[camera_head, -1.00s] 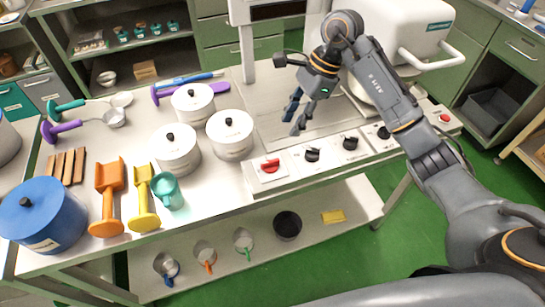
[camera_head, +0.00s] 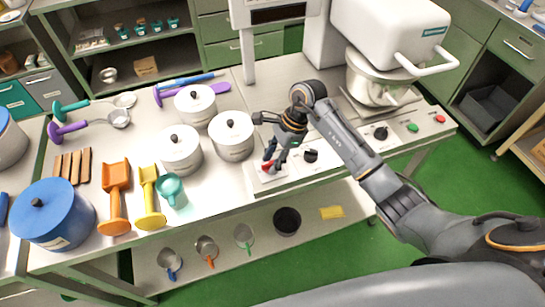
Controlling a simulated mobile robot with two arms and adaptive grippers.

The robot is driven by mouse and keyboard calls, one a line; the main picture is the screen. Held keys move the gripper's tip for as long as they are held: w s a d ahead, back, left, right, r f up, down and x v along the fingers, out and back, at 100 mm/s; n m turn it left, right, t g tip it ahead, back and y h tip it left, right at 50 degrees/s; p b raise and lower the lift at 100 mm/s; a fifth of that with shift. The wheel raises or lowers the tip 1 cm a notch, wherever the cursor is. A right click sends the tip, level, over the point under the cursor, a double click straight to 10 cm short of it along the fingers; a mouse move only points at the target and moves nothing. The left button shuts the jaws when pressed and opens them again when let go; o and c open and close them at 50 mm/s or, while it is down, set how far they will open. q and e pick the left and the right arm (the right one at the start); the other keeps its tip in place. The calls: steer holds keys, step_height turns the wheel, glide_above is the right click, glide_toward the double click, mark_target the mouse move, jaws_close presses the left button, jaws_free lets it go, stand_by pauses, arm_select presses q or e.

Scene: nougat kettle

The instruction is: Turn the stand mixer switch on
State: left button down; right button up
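The white stand mixer (camera_head: 392,35) stands at the back right of the steel bench, with a metal bowl (camera_head: 372,85) under its head. A white control panel along the front edge carries a red knob (camera_head: 267,167) at its left end, black knobs (camera_head: 311,155) (camera_head: 380,132), a green button (camera_head: 413,128) and a red button (camera_head: 440,119). My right gripper (camera_head: 273,158) points down at the red knob, its fingertips close to or touching it. The fingers partly hide the knob, and I cannot tell how far they are closed. My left gripper is out of view.
White lidded pots (camera_head: 232,136) stand just left of my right gripper. Orange (camera_head: 116,195) and yellow (camera_head: 149,197) scoops, a teal cup (camera_head: 171,189) and a blue pot (camera_head: 52,213) are farther left. A lower shelf holds a black container (camera_head: 287,221) and a yellow item (camera_head: 332,212).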

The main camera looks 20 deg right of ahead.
jaws_close()
